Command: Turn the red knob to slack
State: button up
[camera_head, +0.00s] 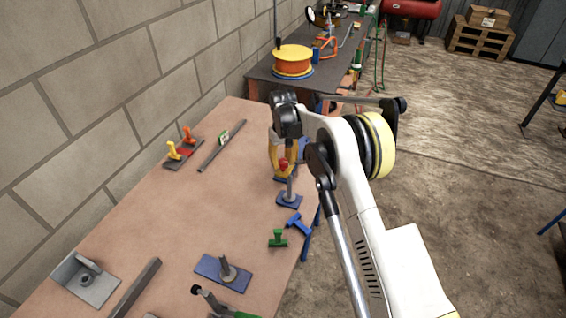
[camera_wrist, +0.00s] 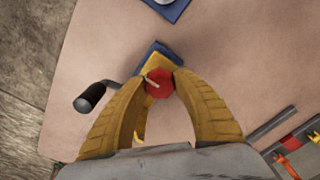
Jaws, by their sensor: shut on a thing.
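The red knob (camera_wrist: 159,83) is a small faceted red piece with a pale bar across it, between the two yellow fingertips of my gripper (camera_wrist: 160,80) in the wrist view. My gripper is shut on it, and the fingers touch its sides. Just beyond are a yellow body (camera_wrist: 158,62) and a blue base (camera_wrist: 151,49). A crank with a black handle (camera_wrist: 90,97) sticks out to the left. In the head view the knob (camera_head: 283,164) shows small, below my gripper (camera_head: 281,152), with yellow and blue parts around it. The knob's turn angle cannot be read.
A blue plate with a grey post (camera_head: 289,200) stands just in front. A blue T-shaped piece (camera_head: 298,224) and a green one (camera_head: 278,239) lie near the table's right edge. A grey bar (camera_head: 222,145) and a clamp rack (camera_head: 184,154) are to the left. Mid-table is clear.

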aim_at(283, 161)
jog(key=o, duration=1.2)
notch_tip(283, 161, up, 12)
